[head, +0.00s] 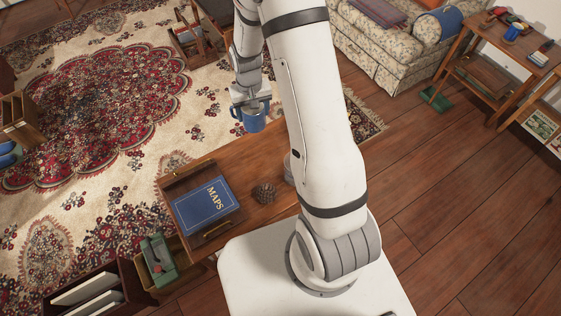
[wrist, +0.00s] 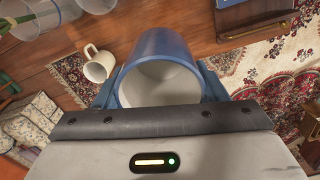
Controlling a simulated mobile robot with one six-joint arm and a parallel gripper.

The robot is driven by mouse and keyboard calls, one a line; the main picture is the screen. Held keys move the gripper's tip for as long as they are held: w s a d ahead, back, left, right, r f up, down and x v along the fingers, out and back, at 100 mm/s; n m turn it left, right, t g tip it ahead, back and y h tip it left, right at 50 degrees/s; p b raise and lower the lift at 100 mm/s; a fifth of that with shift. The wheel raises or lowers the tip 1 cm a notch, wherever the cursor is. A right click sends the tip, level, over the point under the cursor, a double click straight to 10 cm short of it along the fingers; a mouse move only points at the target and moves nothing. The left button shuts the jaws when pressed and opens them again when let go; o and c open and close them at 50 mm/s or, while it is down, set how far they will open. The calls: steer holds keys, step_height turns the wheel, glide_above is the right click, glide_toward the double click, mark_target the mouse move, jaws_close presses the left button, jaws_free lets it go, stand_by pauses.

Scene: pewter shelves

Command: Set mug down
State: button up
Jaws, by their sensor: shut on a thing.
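My gripper (head: 250,97) is shut on a blue mug (head: 253,121), high over the far side of the wooden table (head: 255,155). In the wrist view the blue mug (wrist: 150,50) sits between the two fingers of my gripper (wrist: 160,90), its open mouth and pale inside facing the camera. The mug appears clear of the table, with nothing visible touching it but the gripper. My arm hides part of the tabletop in the head view.
A blue MAPS book (head: 208,205) lies in a wooden tray (head: 175,177) on the table, beside a brown pinecone (head: 264,193). In the wrist view a cream mug (wrist: 98,66) and clear glasses (wrist: 40,20) stand at left. Bare wood shows between book and cream mug.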

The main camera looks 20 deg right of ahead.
steer(key=w+f+m+b, duration=0.35)
steer(key=f+b, duration=0.45)
steer(key=b, duration=0.3)
steer(key=w+f+m+b, duration=0.3)
steer(key=f+m+b, duration=0.2)
steer(key=f+b, duration=0.45)
steer(key=b, duration=0.5)
glide_above(255, 151)
steer(key=shift+m, duration=0.45)
step_height(255, 151, down, 9)
steer(key=shift+f, duration=0.1)
steer(key=shift+f, duration=0.1)
steer(key=o, duration=1.2)
